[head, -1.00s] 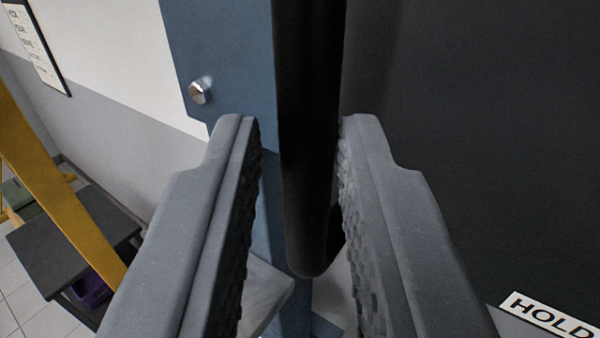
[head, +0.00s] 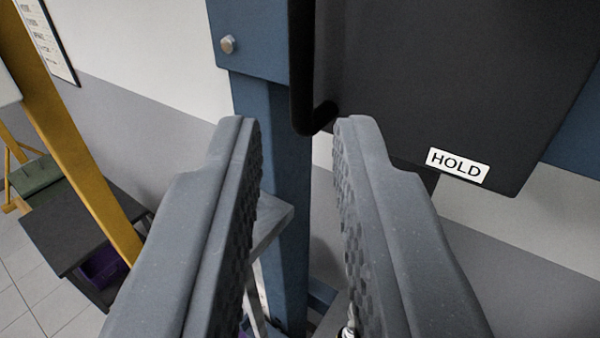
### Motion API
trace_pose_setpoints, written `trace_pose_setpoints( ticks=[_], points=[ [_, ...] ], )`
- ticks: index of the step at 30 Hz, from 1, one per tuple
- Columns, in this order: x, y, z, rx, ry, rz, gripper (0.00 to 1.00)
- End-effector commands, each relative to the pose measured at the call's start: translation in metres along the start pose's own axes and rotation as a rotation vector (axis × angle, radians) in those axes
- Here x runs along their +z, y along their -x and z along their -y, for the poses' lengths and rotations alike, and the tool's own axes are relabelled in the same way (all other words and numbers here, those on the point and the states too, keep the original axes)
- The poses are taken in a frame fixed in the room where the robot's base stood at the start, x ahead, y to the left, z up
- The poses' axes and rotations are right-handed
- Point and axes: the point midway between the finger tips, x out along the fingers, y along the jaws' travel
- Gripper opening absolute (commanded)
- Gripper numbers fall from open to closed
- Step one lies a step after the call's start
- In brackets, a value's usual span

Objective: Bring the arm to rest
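My gripper (head: 298,122) is open, its two grey padded fingers apart with nothing held between them. A black bar handle (head: 303,75) hangs just beyond and above the fingertips. The handle runs along the left edge of a dark panel (head: 420,85) that carries a white HOLD label (head: 458,165). The fingers appear clear of the handle. The rest of the arm is not in view.
A blue post (head: 272,140) with a bolt (head: 228,44) stands behind the handle. At left are a yellow beam (head: 75,150), a dark table (head: 80,225) and a purple bin (head: 103,266) under it. A pale wall lies behind.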

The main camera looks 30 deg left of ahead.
Motion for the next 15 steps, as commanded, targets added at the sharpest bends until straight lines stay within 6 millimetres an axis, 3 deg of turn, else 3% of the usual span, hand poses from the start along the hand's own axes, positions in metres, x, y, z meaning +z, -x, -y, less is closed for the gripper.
trace_pose_setpoints(
  ticks=[15],
  points=[
    [-0.0012,0.01,-0.0001,0.0,-0.001,-0.003,0.19]
  ],
)
